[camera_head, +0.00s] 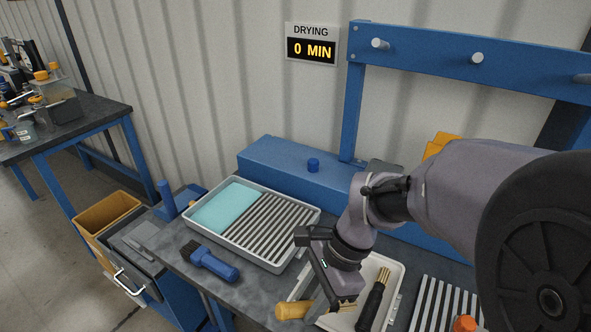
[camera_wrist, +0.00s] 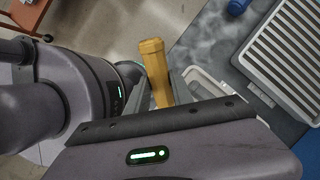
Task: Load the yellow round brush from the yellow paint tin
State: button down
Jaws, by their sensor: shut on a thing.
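My gripper (camera_head: 318,300) points down over the front of the bench, by a pale tray. It is shut on the yellow round brush (camera_head: 293,311), whose yellow handle sticks out to the left of the jaws. In the wrist view the yellow handle (camera_wrist: 153,72) stands out between the fingers (camera_wrist: 162,90). A tan patch that may be its bristles shows to the right of the jaws; most of that end is hidden by my gripper. I cannot make out the yellow paint tin in either view.
The pale tray (camera_head: 398,276) holds a black-handled brush (camera_head: 372,303). A ribbed tray with turquoise paint (camera_head: 226,207) lies behind left, a blue brush (camera_head: 212,262) before it. A striped rack (camera_head: 440,296) is at right. A blue pegged frame (camera_head: 430,45) stands behind; the sign (camera_head: 311,45) reads 0 MIN.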

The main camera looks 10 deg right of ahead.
jog(key=w+d+r+m+t+y+p, duration=0.1)
jog(key=w+d+r+m+t+y, duration=0.1)
jog(key=w+d+r+m+t, duration=0.4)
jog(key=w+d+r+m+t+y, duration=0.1)
jog(key=w+d+m+y, duration=0.15)
jog(key=w, duration=0.55)
jog(key=w+d+r+m+t+y+p, duration=0.1)
jog(key=w+d+r+m+t, duration=0.25)
jog(key=w+d, duration=0.2)
jog(key=w+d+r+m+t+h, duration=0.1)
jog(key=d+r+m+t+h, duration=0.1)
jog(key=d, duration=0.6)
jog(key=w+d+r+m+t+h, duration=0.2)
jog(key=d+r+t, duration=0.1)
jog(key=d, duration=0.4)
jog(key=w+d+r+m+t+h+p, duration=0.1)
jog(key=w+d+r+m+t+h, duration=0.1)
jog(key=d, duration=0.6)
jog(key=shift+w+d+r+m+t+h, duration=0.15)
jog(key=shift+d+r+m+t+h, duration=0.15)
jog(key=shift+r+m+t+h, duration=0.4)
jog(key=shift+r, duration=0.25)
notch_tip(320, 180, down, 6)
jog(key=b, duration=0.4)
jog(key=shift+a+f+b, duration=0.1)
jog(key=shift+f+b, duration=0.55)
jog(key=shift+f, duration=0.15)
